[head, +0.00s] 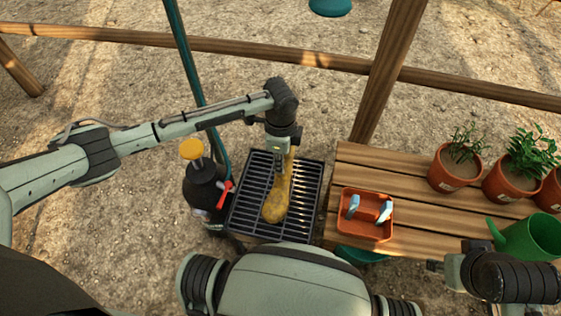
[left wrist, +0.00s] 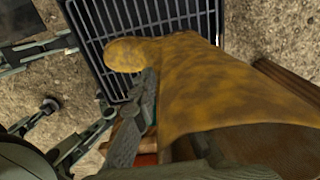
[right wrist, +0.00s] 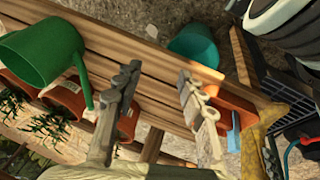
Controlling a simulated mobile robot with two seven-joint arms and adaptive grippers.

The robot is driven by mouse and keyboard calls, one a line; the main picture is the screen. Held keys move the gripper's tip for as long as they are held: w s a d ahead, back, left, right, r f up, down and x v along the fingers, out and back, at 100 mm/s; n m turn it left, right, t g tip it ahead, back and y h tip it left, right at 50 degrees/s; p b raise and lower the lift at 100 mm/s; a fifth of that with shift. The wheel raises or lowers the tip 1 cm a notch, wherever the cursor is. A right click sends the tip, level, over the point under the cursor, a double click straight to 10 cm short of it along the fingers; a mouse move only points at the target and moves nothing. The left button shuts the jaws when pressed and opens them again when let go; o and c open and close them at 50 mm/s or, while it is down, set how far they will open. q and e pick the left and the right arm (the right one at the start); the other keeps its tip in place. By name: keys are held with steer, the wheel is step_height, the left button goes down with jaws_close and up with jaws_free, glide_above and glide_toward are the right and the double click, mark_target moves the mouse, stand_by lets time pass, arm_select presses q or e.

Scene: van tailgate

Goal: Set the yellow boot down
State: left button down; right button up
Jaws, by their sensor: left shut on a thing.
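The muddy yellow boot (head: 275,204) is over the black slatted grate (head: 247,226), its toe towards the bottom of the head view. My left gripper (head: 280,170) is shut on the boot near its upper part. In the left wrist view the boot (left wrist: 205,85) fills much of the picture, its open top at lower right and its toe over the grate (left wrist: 110,20). I cannot tell whether the sole touches the bars. My right gripper (head: 440,266) is by the bench's front right; its fingers stand apart and empty in the right wrist view (right wrist: 157,78).
A black sprayer (head: 203,187) with a yellow knob stands left of the grate. The wooden bench (head: 420,210) to the right bears an orange tray (head: 366,234) with blue-grey items, potted plants (head: 456,170) and a green watering can (head: 530,238). A wooden post (head: 388,70) rises behind.

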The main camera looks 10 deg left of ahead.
arm_select(q)
steer(key=c, duration=1.6)
jaws_free()
steer(key=shift+f, duration=0.15)
steer(key=shift+r, duration=0.35)
step_height(320, 180, up, 12)
steer(key=shift+f+p, duration=0.15)
steer(key=shift+p, duration=0.75)
arm_select(e)
steer(key=x, duration=0.4)
steer(key=shift+a+f, duration=0.35)
steer(key=shift+a, duration=0.05)
